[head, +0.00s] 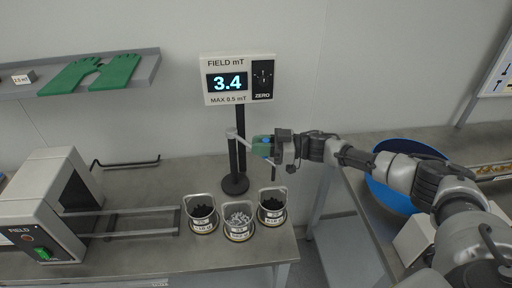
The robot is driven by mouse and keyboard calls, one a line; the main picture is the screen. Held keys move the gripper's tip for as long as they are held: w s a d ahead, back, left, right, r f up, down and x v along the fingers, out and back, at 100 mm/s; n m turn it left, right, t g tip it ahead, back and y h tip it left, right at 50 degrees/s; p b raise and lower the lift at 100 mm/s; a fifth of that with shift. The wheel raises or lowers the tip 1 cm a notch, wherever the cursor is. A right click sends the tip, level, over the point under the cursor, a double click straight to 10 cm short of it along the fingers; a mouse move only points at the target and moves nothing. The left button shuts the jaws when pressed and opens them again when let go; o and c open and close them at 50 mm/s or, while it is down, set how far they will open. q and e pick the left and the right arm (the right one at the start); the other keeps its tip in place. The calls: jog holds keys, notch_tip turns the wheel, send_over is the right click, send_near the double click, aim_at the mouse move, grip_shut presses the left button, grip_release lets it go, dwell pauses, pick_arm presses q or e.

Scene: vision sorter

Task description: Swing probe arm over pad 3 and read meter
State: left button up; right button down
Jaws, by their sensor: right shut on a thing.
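The meter (239,79) stands on a black post (236,160) at the back of the bench, reading 3.4 under "FIELD mT". A small dial and the word ZERO are on its right. The probe arm (233,134) is a thin grey piece coming off the post towards the right. My right gripper (270,147) is shut on the probe arm's green end part and hides much of it. It is above and behind three metal cups. The left cup (200,228) and right cup (272,218) hold dark bits, the middle cup (238,235) silvery bits. I cannot make out pad numbers. My left gripper is out of view.
A grey FIELD machine (70,165) with rails (140,222) stands at left. Green gloves (115,73) lie on a wall shelf (150,66). A blue bowl (385,195) sits on the right bench, partly behind my right arm. A floor gap separates the benches.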

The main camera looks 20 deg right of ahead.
jog(key=shift+d, duration=0.15)
jog(key=c, duration=1)
grip_release()
jog(key=shift+s+d, duration=0.1)
jog(key=shift+s+d+f, duration=0.1)
jog(key=shift+d, duration=0.1)
jog(key=shift+b+v, duration=1.9)
jog(key=shift+v, duration=3.3)
jog(key=shift+s, duration=0.1)
